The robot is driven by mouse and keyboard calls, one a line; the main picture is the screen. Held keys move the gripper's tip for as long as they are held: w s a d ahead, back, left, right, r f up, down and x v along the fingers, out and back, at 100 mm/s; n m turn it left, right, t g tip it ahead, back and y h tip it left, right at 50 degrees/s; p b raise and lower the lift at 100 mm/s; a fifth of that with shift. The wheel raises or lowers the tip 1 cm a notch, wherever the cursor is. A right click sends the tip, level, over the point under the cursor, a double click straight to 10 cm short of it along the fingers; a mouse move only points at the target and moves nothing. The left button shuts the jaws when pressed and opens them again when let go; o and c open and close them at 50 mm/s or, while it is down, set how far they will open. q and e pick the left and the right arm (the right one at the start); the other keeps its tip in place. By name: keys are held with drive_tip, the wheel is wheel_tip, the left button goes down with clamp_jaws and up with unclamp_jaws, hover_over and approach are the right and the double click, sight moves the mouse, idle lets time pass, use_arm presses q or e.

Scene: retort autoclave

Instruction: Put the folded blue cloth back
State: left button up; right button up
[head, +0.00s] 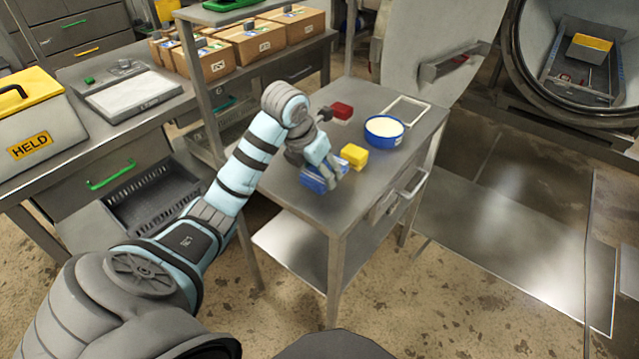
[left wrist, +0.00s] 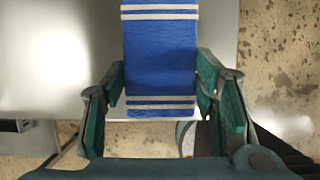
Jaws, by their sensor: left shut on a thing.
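The folded blue cloth (head: 312,184) has pale stripes near both ends. It is at the front left part of the small steel table (head: 375,192). My left gripper (head: 329,170) is shut on it. In the left wrist view the cloth (left wrist: 160,55) runs between the two green-padded fingers (left wrist: 162,112), which grip its sides. I cannot tell whether the cloth touches the table top or is just above it. My right gripper is not in view.
On the small table are a yellow folded block (head: 354,155), a blue bowl with white contents (head: 384,130), a red block (head: 341,111) and a white rectangular outline (head: 407,108). Left stands a bench with a HELD box (head: 38,122). The autoclave (head: 510,70) is open at right.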

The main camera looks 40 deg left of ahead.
use_arm(q)
wheel_tip(320, 180, down, 4)
drive_tip(key=shift+s+f+b, duration=0.1)
drive_tip(key=shift+b, duration=0.4)
drive_tip(key=shift+f, duration=0.2)
drive_tip(key=o, duration=1.2)
drive_tip(key=shift+r, duration=0.1)
